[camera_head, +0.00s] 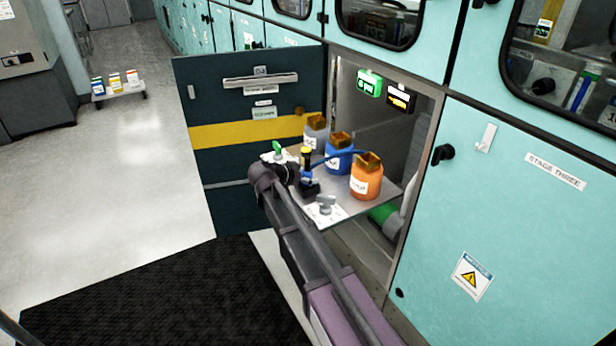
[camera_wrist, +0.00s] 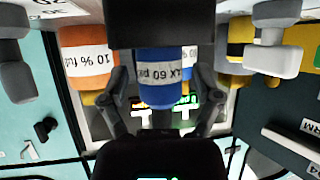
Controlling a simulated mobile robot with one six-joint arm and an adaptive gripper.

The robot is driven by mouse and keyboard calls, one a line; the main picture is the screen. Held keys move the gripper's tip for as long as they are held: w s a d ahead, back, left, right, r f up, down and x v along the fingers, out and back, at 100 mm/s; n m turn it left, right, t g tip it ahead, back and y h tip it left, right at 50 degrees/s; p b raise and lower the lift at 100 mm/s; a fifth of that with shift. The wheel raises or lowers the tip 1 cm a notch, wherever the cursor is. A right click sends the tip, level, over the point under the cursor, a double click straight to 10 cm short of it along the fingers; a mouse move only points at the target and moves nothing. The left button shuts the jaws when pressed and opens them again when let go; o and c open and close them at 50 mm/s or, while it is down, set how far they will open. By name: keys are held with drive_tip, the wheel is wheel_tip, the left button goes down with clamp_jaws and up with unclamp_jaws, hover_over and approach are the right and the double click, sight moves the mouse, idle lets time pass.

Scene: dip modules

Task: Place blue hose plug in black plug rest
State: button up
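I cannot tell plug from rest there. My gripper (camera_head: 283,173) is close to the left of this piece. In the wrist view, which is upside down, the fingers of my gripper (camera_wrist: 162,85) stand apart, with the blue bottle (camera_wrist: 158,85) showing between them beyond. I see nothing clearly clasped. A black block (camera_wrist: 160,25) fills the top middle and hides part of the view.
Grey, blue (camera_head: 339,162) and orange (camera_head: 366,184) bottles with brown caps stand along the shelf's back (camera_head: 385,197). A grey knob (camera_head: 326,202) and a green knob (camera_head: 277,148) are near its front. The open dark door (camera_head: 240,100) stands left.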

drive_tip(key=shift+r, duration=0.2)
drive_tip(key=shift+s+a+r+p, duration=0.15)
drive_tip(key=shift+r+p, duration=0.05)
drive_tip(key=shift+p, duration=0.2)
drive_tip(key=p+v, duration=0.5)
drive_tip(key=v, duration=0.6)
drive_tip(key=shift+s+a, duration=0.2)
drive_tip(key=shift+a, duration=0.05)
